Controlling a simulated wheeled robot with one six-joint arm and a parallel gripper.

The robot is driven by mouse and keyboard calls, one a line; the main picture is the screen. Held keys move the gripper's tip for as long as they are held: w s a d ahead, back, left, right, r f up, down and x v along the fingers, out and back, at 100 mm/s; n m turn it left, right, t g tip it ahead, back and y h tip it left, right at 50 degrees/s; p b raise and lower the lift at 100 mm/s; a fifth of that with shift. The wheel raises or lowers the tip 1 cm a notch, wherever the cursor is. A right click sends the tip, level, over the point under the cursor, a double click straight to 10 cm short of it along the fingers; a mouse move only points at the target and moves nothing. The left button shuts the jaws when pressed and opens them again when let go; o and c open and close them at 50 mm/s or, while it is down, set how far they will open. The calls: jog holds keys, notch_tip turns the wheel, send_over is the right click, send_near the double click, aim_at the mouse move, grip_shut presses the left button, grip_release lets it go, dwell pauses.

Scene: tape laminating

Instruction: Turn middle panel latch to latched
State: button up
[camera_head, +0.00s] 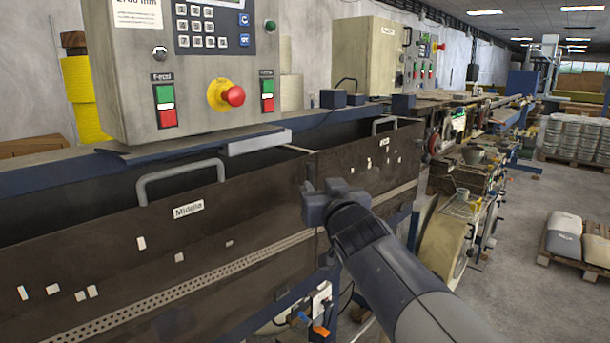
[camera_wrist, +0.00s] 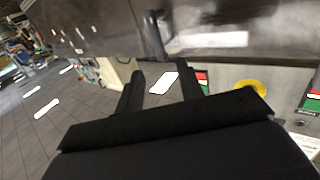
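The middle panel (camera_head: 70,225) is a dark brown plate labelled "Middle" with a grey handle (camera_head: 180,172) at its top edge. My gripper (camera_head: 312,205) is in front of the panel's right end, near the seam with the adjoining panel. In the wrist view my gripper (camera_wrist: 160,85) has its two fingers apart with nothing between the tips. A short dark bar (camera_wrist: 156,32) on the panel edge stands beyond the fingers, apart from them; it may be the latch. No latch shows clearly in the head view, where my gripper covers part of the seam.
A grey control box (camera_head: 200,65) with a red emergency stop (camera_head: 233,96) stands above the panel. A pale metal bar (camera_head: 255,141) lies along the top ledge. The adjoining panel (camera_head: 370,165) continues rightward. Open floor lies right of my arm, with a loaded pallet (camera_head: 570,255) beyond.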

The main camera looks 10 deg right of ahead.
aim_at(311, 174)
jog(key=w, duration=0.7)
jog(key=shift+w+a, duration=0.15)
jog(key=shift+w, duration=0.25)
grip_shut()
